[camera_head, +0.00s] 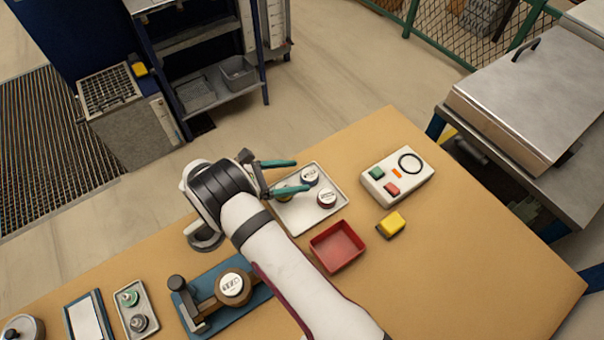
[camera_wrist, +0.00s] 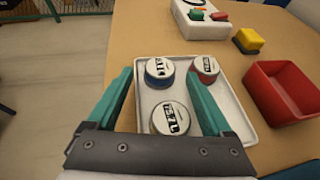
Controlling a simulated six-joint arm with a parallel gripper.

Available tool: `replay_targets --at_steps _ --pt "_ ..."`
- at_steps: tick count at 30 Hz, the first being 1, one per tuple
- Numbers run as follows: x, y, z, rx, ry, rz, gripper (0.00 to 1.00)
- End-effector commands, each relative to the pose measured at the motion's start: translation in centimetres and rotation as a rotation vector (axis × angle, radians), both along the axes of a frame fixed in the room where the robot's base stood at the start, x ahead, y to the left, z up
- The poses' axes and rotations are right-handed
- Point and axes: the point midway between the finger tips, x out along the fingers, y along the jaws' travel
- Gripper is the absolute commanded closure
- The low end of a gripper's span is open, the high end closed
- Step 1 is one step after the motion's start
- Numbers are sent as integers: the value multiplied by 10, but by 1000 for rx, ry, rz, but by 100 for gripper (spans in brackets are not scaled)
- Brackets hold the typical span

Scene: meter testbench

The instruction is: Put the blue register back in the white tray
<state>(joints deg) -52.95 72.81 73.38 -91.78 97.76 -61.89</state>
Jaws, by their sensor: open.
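The white tray (camera_head: 297,222) lies on the bench and also shows in the wrist view (camera_wrist: 238,118). It holds three round registers with white dials. The blue register (camera_wrist: 159,74) sits at the tray's far side, and its dial shows in the head view (camera_head: 309,175). A red register (camera_wrist: 206,70) is to its right in the wrist view. A third register (camera_wrist: 171,119) is nearer my wrist; its side colour is hard to tell. My gripper (camera_head: 301,176) is open and empty, its teal fingers apart above the tray. In the wrist view the fingertips (camera_wrist: 158,78) appear either side of the blue register.
A red bin (camera_head: 337,246) stands beside the tray. A yellow block (camera_head: 391,225) and a pale button box (camera_head: 397,176) are farther right. A blue fixture (camera_head: 258,296) holding a brown meter (camera_head: 233,288) is at the front left. The right bench area is clear.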

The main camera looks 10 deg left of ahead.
Motion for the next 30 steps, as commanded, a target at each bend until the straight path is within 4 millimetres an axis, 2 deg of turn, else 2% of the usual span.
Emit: replay_targets --at_steps 3,9,13,17,20,23,24,26,27,29,30 --pt "-18 28 13 3 -2 3 15" --pt "-41 61 30 2 -1 1 15" --pt "-46 69 34 1 1 0 15" --pt "-45 66 38 13 -2 -19 15" --pt "-37 35 68 120 -23 -166 15" --pt "-41 -32 120 329 -89 -483 15" --pt "-51 -62 140 422 -130 -634 15" --pt "-74 -103 167 561 -206 -873 15" --pt "-96 -128 183 652 -266 -1040 15" --pt "-134 -158 201 784 -370 -1302 15" --pt "-161 -171 208 866 -445 -1478 15"
